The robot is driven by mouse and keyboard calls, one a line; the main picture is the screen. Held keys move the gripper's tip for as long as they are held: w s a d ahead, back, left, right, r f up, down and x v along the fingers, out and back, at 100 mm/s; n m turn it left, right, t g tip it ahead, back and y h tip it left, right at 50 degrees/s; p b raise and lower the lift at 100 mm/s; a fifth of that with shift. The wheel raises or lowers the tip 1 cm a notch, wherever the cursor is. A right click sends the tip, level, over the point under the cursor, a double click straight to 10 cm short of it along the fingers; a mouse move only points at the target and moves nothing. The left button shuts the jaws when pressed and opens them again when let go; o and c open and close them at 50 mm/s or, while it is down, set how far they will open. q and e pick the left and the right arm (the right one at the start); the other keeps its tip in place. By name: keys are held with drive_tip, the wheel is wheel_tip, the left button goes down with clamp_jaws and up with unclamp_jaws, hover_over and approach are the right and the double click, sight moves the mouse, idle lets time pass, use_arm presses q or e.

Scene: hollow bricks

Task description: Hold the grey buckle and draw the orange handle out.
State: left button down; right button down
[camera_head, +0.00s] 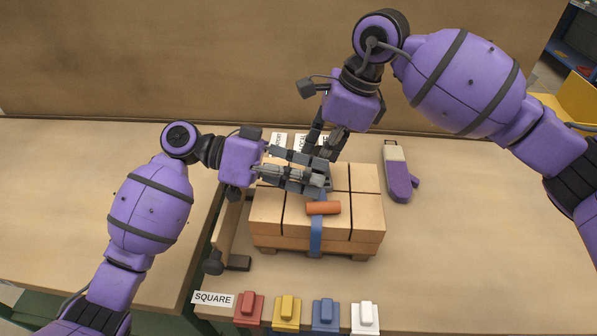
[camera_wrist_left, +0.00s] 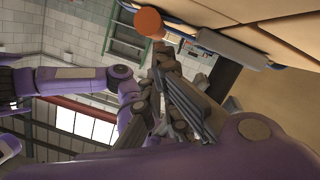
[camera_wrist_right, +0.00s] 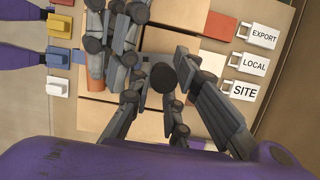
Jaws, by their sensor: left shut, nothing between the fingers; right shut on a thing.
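The orange handle (camera_head: 323,208) lies crosswise on the blue strap (camera_head: 316,238) at the front top of the brick stack (camera_head: 365,212). Its end shows in the left wrist view (camera_wrist_left: 149,22), and part of it in the right wrist view (camera_wrist_right: 96,92). My left gripper (camera_head: 318,184) is shut and empty, just behind the handle; I see no grip on it. My right gripper (camera_head: 325,160) reaches down from behind and is shut on the grey buckle (camera_head: 325,175). The fingers of both grippers hide most of the buckle.
Red (camera_head: 249,308), yellow (camera_head: 287,310), blue (camera_head: 326,313) and white (camera_head: 365,316) blocks line the front edge beside a SQUARE label (camera_head: 213,299). A purple mitt-like thing (camera_head: 400,182) lies right of the stack. EXPORT (camera_wrist_right: 262,37), LOCAL and SITE labels stand behind.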

use_arm(q)
drive_tip(key=s, duration=0.7)
drive_tip(key=shift+s+d+f, duration=0.15)
drive_tip(key=shift+d, duration=0.05)
